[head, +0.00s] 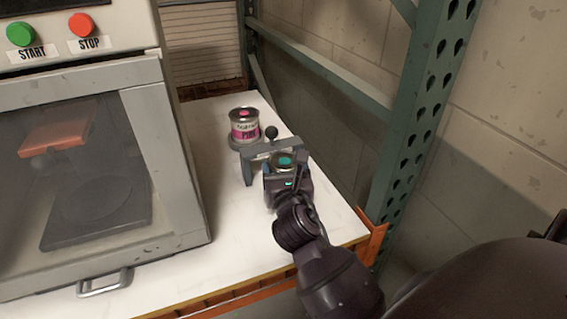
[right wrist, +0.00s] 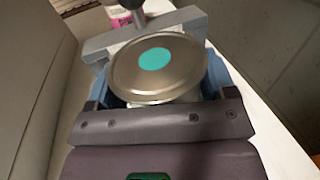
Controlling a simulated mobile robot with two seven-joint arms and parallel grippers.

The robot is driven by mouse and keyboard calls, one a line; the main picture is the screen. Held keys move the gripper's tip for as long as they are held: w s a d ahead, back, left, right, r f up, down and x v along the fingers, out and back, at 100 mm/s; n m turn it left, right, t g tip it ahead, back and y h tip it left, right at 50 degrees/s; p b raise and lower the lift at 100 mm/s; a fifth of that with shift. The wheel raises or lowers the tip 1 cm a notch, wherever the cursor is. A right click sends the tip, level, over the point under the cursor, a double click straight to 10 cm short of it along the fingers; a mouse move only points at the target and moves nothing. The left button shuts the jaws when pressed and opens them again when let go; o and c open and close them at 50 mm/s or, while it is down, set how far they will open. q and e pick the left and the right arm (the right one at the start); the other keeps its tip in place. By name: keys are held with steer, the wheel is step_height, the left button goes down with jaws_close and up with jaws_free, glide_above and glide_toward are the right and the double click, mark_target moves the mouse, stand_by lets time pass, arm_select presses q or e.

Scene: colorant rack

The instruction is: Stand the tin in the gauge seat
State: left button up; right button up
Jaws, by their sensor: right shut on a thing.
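My right gripper (head: 286,178) is shut on a tin with a teal dot on its metal lid (head: 284,162). In the right wrist view the lid of this tin (right wrist: 180,72) fills the space between the blue-grey fingers. The tin looks upright, its side mostly hidden by the gripper. The grey gauge frame (head: 249,163) stands right behind and beside the tin, with a dark ball knob (head: 271,132) above it. The frame's crossbar (right wrist: 108,42) also shows just beyond the lid. The seat is hidden, so I cannot tell whether the tin touches it. My left gripper is out of view.
A second tin with a pink label (head: 244,128) stands behind the gauge on the white tabletop (head: 205,125). A machine with a glass door (head: 95,180) is on the left. A green rack post (head: 425,110) and wall are on the right. The tabletop's front is clear.

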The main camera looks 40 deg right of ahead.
steer(key=shift+f, duration=1.05)
steer(key=shift+f, duration=0.15)
steer(key=o, duration=1)
steer(key=v, duration=1.2)
steer(key=shift+a+b, duration=0.1)
steer(key=shift+b, duration=0.25)
